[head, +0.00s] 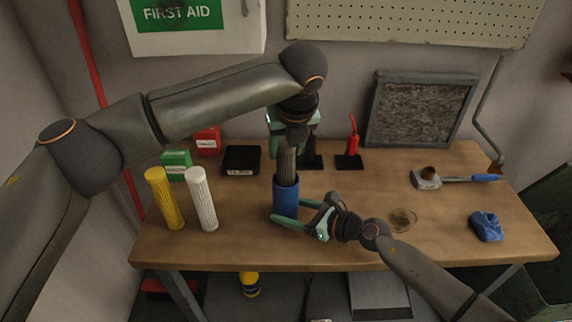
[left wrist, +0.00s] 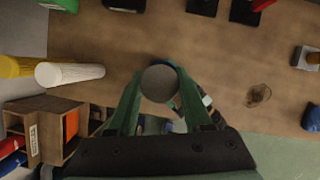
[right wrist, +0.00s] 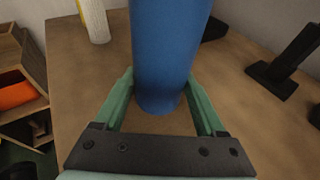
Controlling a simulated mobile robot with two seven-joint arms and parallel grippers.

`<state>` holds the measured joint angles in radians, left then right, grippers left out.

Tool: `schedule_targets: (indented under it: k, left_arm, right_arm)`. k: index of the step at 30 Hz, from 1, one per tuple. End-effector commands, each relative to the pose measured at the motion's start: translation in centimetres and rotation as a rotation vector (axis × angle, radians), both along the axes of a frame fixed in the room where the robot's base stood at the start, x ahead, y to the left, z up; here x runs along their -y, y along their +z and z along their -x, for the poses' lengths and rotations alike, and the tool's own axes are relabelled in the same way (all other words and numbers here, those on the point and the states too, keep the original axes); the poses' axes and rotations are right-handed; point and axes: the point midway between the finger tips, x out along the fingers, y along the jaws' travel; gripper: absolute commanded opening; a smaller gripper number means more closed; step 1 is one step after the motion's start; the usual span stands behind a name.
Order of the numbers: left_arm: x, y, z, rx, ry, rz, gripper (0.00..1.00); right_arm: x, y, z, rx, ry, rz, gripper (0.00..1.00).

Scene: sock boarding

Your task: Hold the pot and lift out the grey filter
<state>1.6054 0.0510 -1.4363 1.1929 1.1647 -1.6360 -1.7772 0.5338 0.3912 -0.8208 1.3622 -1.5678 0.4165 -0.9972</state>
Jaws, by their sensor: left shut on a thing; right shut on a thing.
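The blue pot (head: 286,196) stands upright on the workbench in the head view. My right gripper (head: 297,222) is shut around its lower part; the right wrist view shows the pot (right wrist: 162,50) between both fingers. The grey filter (head: 287,165) is upright, its lower end inside or directly over the pot's mouth; I cannot tell how deep it sits. My left gripper (head: 290,135) points down and is shut on the filter's upper part. In the left wrist view the filter's round top (left wrist: 160,83) sits between the fingers, hiding most of the pot.
A yellow filter (head: 165,198) and a white filter (head: 202,199) stand left of the pot. A black tray (head: 241,160), green box (head: 176,165) and red box (head: 207,141) are behind. A blue cloth (head: 487,226) and a brush (head: 455,179) lie right. A stain (head: 402,219) marks the bench.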

Motion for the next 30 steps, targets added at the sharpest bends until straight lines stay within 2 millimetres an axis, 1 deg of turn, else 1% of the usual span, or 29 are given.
schedule_targets:
  k: [1,6,9,12,15,18,21,28,29,30]
  left_arm:
    - [0.1,1.6,-0.1,0.005,0.000,0.003,0.00]
    - [0.1,6.3,0.0,0.003,0.000,0.003,0.00]
    - [0.1,8.7,0.0,0.003,0.000,0.002,0.00]
    - [0.1,10.6,0.0,0.001,-0.001,0.002,0.00]
    - [0.0,11.9,0.0,0.001,0.000,0.000,0.00]
    - [0.1,12.6,0.0,0.000,-0.001,0.001,0.00]
    - [0.0,13.0,0.0,0.000,-0.002,0.000,0.00]
    - [0.0,13.0,0.0,0.000,-0.002,-0.001,0.00]
    - [0.0,13.0,0.0,0.000,-0.002,-0.001,0.00]
    - [0.0,13.0,0.0,0.000,-0.002,-0.001,0.00]
  right_arm:
    - [0.0,-0.1,0.0,-0.001,0.000,0.001,0.42]
    - [0.0,-0.1,0.0,-0.001,0.000,0.001,0.42]
    - [0.0,-0.1,0.0,-0.001,0.000,0.001,0.42]
    - [0.0,-0.1,0.0,-0.001,0.000,0.001,0.42]
    - [0.0,-0.1,0.0,-0.001,0.000,0.001,0.42]
    - [0.0,-0.1,0.0,-0.001,0.000,0.001,0.42]
    - [0.0,-0.1,0.0,-0.001,0.000,0.001,0.42]
    - [0.0,-0.1,0.0,-0.001,0.000,0.001,0.42]
    - [0.0,-0.1,0.0,-0.001,0.000,0.001,0.76]
    - [0.0,-0.1,0.0,-0.001,0.000,0.001,0.81]
